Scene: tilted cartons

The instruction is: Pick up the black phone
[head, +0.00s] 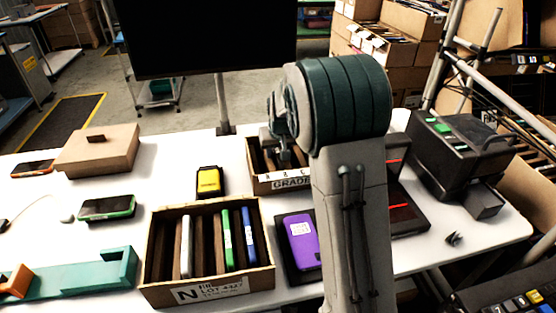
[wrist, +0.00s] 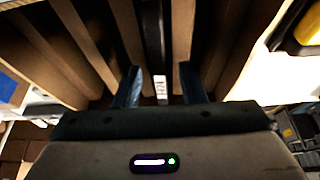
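In the wrist view, a narrow black phone (wrist: 153,38) stands on edge in a slot between brown cardboard dividers, with a small white label at its near end. My gripper (wrist: 160,72) is open, its two dark fingers on either side of the phone's line; I cannot tell whether they touch it. In the head view, my gripper (head: 283,154) is over the rear carton (head: 291,184), marked "GRADE". My arm hides the carton's right part, and I cannot make out the phone there.
A front carton (head: 223,287) holds several upright devices between dividers. A yellow device (head: 209,182) stands left of the rear carton. A purple phone (head: 302,241) lies on a dark tray. A green-edged phone (head: 107,208) and closed box (head: 98,150) are left. A black machine (head: 455,150) stands right.

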